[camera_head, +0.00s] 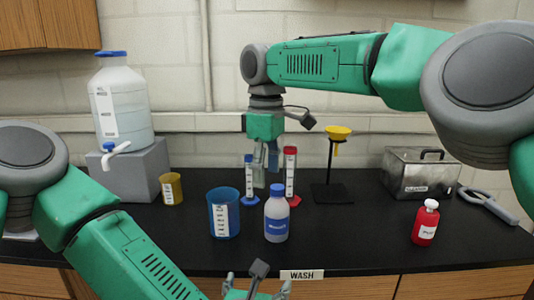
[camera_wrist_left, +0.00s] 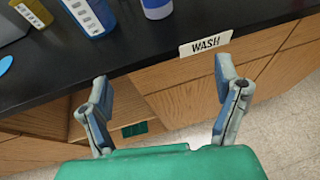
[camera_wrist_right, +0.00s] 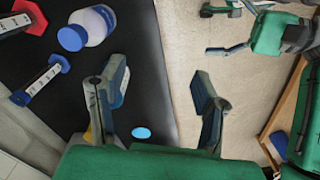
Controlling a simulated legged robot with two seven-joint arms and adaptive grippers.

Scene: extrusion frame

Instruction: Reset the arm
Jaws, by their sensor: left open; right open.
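My right arm reaches in from the right in the head view, with its gripper (camera_head: 266,165) pointing down over the bench, behind the white bottle. In the right wrist view that gripper (camera_wrist_right: 158,80) has its fingers spread, with nothing held between them. My left arm comes in from the left, and its gripper (camera_head: 257,286) is at the bottom edge of the head view, in front of the bench. In the left wrist view that gripper (camera_wrist_left: 161,78) is open and empty, facing the bench's front edge and the WASH label (camera_wrist_left: 205,43).
On the black bench (camera_head: 350,245) stand a blue beaker (camera_head: 223,222), a white bottle (camera_head: 277,222), a blue-based cylinder (camera_head: 249,180), a red-topped cylinder (camera_head: 290,175), a funnel stand (camera_head: 330,190) and a red bottle (camera_head: 425,228). A large jug (camera_head: 120,105) stands on a grey block at left.

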